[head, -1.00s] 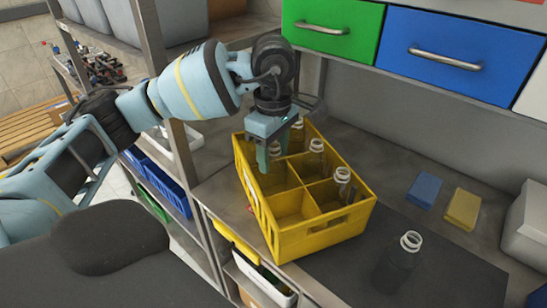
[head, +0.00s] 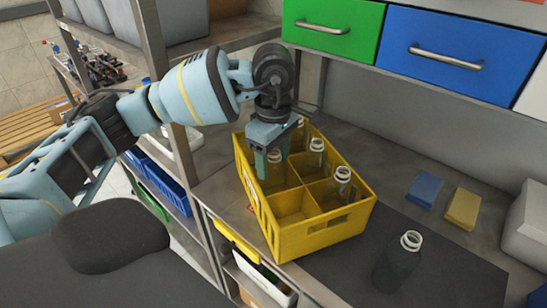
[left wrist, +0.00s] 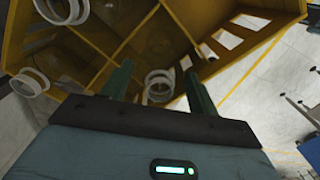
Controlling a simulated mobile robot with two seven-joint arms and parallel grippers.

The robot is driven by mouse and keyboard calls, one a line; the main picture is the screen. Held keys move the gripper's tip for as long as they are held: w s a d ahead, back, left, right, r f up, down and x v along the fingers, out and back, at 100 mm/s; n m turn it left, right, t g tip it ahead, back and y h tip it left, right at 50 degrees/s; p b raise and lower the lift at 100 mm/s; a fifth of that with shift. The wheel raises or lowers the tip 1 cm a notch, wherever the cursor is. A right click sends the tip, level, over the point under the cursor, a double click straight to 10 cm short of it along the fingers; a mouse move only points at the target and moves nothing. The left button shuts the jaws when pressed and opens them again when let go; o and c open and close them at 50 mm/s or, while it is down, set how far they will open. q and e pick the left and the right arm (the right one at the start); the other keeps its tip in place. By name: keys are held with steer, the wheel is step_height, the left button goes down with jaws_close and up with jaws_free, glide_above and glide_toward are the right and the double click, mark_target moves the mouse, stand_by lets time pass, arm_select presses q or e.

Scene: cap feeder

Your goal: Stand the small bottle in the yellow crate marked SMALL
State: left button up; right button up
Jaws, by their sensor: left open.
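The yellow crate (head: 322,240) stands on the bench, divided into compartments. My left gripper (head: 273,157) points down over the crate's left side, fingers open. A clear bottle (head: 276,173) stands upright in a left-side compartment between the fingers, not gripped. In the left wrist view its white-ringed neck (left wrist: 158,86) shows between the two separated fingertips (left wrist: 160,82). Several other clear bottles, one of them at the near right (head: 342,185), stand in other compartments. The crate's marking is not readable. My right gripper is not in view.
Another bottle (head: 397,265) stands on the dark mat (head: 450,270) right of the crate. A blue block (head: 425,190) and a yellow block (head: 463,208) lie farther right. Green (head: 332,28) and blue (head: 445,50) drawers hang above the bench.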

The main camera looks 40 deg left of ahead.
arm_select(q)
step_height(320, 180, up, 12)
steer(key=p, duration=0.1)
stand_by(0.5)
